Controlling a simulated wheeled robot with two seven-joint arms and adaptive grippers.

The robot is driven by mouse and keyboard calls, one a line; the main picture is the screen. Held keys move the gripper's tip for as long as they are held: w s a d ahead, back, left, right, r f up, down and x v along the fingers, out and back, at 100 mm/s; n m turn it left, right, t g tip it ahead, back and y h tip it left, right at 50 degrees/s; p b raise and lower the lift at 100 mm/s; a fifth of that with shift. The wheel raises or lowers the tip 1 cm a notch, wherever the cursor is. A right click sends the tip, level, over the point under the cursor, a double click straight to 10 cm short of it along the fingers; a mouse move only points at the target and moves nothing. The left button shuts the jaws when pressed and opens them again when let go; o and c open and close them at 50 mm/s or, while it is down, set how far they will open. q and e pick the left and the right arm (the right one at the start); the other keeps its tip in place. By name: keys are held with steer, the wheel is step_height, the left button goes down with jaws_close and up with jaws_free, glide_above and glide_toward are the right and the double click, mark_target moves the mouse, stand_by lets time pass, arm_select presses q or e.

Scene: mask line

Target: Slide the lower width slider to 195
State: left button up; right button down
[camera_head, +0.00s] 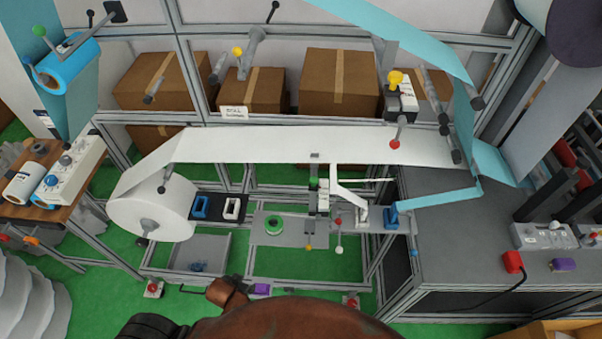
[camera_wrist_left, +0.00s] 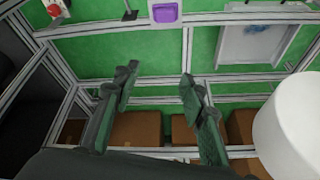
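No scale number can be read in either view, and I cannot tell for sure which part is the lower width slider. Below the white web (camera_head: 290,145) stands a small upright assembly (camera_head: 322,198) with knobs. A blue guide piece (camera_head: 391,216) sits on a grey plate (camera_head: 368,218) to its right. A blue block (camera_head: 201,206) and a white block (camera_head: 232,208) sit on a dark bar to its left. In the left wrist view my left gripper (camera_wrist_left: 158,88) is open and empty, apart from the frame parts beyond it. My right gripper shows in neither view.
A large white roll (camera_head: 150,210) hangs at the left of the aluminium frame. A grey table (camera_head: 470,250) stands at the right. Cardboard boxes (camera_head: 340,80) stand behind. Frame bars cross the space in front of my left gripper; green floor shows between them.

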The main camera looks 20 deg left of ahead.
arm_select(q)
steer(key=w+d+r+t+p, duration=0.1)
steer(key=w+r+t, duration=0.1)
steer(key=w+r, duration=0.35)
steer(key=w+d+r+m+t+h+p, duration=0.1)
steer(key=w+r, duration=0.1)
steer(key=r, duration=0.7)
steer(key=w+d+r+t+p, duration=0.1)
steer(key=w+r+t, duration=0.15)
steer(key=r, duration=0.45)
steer(key=m+t+h, duration=0.4)
steer(key=t+h, duration=0.2)
steer(key=h, duration=0.2)
glide_toward(311, 182)
steer(key=x, duration=1.1)
steer(key=shift+w+r+p, duration=0.1)
steer(key=shift+w+p, duration=0.1)
steer(key=shift+p, duration=0.15)
steer(key=shift+c, duration=0.3)
jaws_close()
